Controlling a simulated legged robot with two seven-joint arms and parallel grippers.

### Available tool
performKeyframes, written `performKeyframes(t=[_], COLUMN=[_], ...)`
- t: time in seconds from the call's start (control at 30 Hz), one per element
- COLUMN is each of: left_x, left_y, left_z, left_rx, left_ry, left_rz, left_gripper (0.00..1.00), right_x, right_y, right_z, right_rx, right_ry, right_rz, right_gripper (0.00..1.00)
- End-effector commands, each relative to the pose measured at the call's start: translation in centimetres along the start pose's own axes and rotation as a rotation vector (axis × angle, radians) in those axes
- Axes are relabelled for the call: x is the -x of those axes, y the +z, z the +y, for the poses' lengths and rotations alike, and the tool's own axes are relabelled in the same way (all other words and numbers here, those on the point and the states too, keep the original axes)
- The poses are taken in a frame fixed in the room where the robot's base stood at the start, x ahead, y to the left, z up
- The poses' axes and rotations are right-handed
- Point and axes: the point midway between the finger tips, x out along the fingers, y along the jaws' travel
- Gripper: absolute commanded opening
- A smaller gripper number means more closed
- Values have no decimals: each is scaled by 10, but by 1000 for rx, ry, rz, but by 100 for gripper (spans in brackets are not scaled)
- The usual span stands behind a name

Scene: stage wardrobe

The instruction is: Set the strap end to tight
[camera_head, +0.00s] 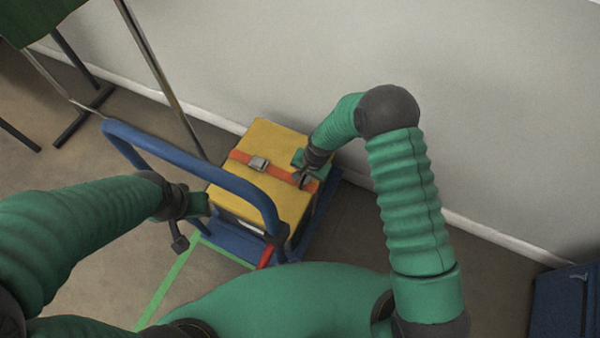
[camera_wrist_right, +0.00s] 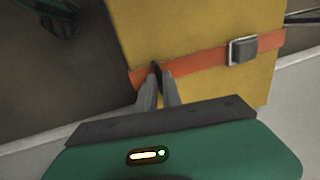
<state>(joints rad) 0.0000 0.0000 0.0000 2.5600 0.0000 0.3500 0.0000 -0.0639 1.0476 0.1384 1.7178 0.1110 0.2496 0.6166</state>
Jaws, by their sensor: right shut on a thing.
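A yellow box (camera_head: 277,136) sits on a blue cart, with an orange strap (camera_head: 280,172) across its top. A silver buckle (camera_head: 258,163) sits on the strap; it also shows in the right wrist view (camera_wrist_right: 242,51). My right gripper (camera_head: 304,183) is over the strap near the box's right edge. In the right wrist view its fingers (camera_wrist_right: 158,88) are shut on the strap end (camera_wrist_right: 156,72), a small dark piece at the orange band. My left gripper (camera_head: 181,226) is beside the cart's blue handle; its fingers are too small and dark to read.
The blue cart handle (camera_head: 190,160) arches left of the box. The cart deck (camera_head: 232,243) stands near a pale wall (camera_head: 450,110). A metal rack (camera_head: 150,65) is at upper left. A blue case (camera_head: 560,305) is at lower right. Floor between case and cart is clear.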

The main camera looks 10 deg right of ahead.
Motion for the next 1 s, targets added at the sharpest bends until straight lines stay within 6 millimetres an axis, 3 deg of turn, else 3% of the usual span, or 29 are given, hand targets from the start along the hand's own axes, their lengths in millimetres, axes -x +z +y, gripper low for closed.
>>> performKeyframes(t=[0.07,0.1,0.23,0.57,0.73,1.0], left_x=[0,0,0,2,16,45], left_y=[0,0,0,0,-4,-11], left_z=[0,0,0,0,0,0], left_rx=[0,0,0,0,0,0], left_ry=[0,0,0,0,0,0], left_rz=[0,0,0,0,0,0], left_gripper=[36,36,36,36,36,36], right_x=[0,0,0,3,35,116], right_y=[0,0,0,0,-1,-2], right_z=[1,1,1,0,-1,-1], right_rx=[-2,-2,-1,0,-1,-2], right_ry=[2,2,2,1,0,0], right_rz=[0,0,0,0,1,2], right_gripper=[0,15,32,32,32,32])
